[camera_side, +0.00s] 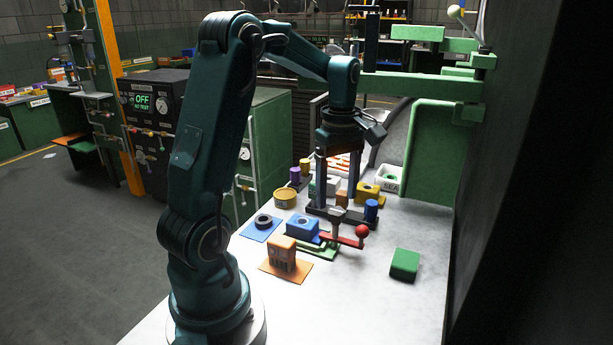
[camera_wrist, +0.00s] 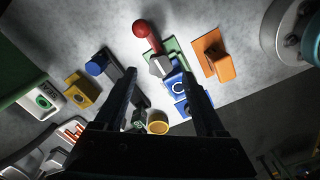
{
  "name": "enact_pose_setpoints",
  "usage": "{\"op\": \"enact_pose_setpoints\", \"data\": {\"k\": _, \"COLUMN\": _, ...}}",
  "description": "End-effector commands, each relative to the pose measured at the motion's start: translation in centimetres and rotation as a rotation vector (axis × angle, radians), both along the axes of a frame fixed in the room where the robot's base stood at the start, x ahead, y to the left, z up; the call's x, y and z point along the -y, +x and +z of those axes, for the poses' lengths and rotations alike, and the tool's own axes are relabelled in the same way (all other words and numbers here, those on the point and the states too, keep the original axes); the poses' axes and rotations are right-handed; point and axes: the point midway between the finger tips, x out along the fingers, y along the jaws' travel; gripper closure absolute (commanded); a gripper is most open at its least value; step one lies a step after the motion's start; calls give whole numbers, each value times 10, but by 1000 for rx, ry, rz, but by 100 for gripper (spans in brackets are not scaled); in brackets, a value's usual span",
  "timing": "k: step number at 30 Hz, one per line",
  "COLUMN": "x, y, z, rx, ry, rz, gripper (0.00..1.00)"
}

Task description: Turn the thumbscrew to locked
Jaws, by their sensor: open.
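A grey knob, which looks like the thumbscrew (camera_side: 337,214), stands at the inner end of a red lever with a red ball. In the wrist view the grey knob (camera_wrist: 160,66) shows between the tips of my fingers. Its locked or unlocked marking cannot be read. My gripper (camera_side: 337,201) points down with its two fingers apart, close to the knob. In the wrist view my gripper (camera_wrist: 157,70) is open with nothing clearly held. Whether a finger touches the knob cannot be told.
The red ball (camera_side: 362,231) sticks out beside the knob. A blue block (camera_side: 302,228) stands close by on a green plate. A dark bar with a blue cylinder (camera_side: 371,210) lies behind. An orange block (camera_side: 282,254) and a green block (camera_side: 405,264) stand nearer; bench between them is clear.

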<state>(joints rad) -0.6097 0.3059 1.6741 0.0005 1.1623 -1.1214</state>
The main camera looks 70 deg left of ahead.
Motion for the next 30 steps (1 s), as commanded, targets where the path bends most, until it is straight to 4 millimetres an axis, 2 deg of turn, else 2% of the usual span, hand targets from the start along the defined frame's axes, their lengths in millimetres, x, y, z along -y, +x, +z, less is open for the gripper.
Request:
{"op": "enact_pose_setpoints", "data": {"k": 3, "x": 1, "y": -1, "z": -16, "rx": -5, "ry": -3, "rz": -2, "gripper": 28}}
{"op": "enact_pose_setpoints", "data": {"k": 7, "x": 1, "y": 0, "z": -29, "rx": -2, "ry": 0, "rz": -2, "gripper": 28}}
{"op": "enact_pose_setpoints", "data": {"k": 17, "x": 1, "y": 0, "z": -33, "rx": 1, "ry": 2, "rz": -3, "gripper": 28}}
{"op": "enact_pose_setpoints", "data": {"k": 23, "x": 1, "y": 0, "z": -33, "rx": 1, "ry": 2, "rz": -3, "gripper": 100}}
{"op": "enact_pose_setpoints", "data": {"k": 30, "x": 1, "y": 0, "z": -33, "rx": 1, "ry": 2, "rz": -14, "gripper": 100}}
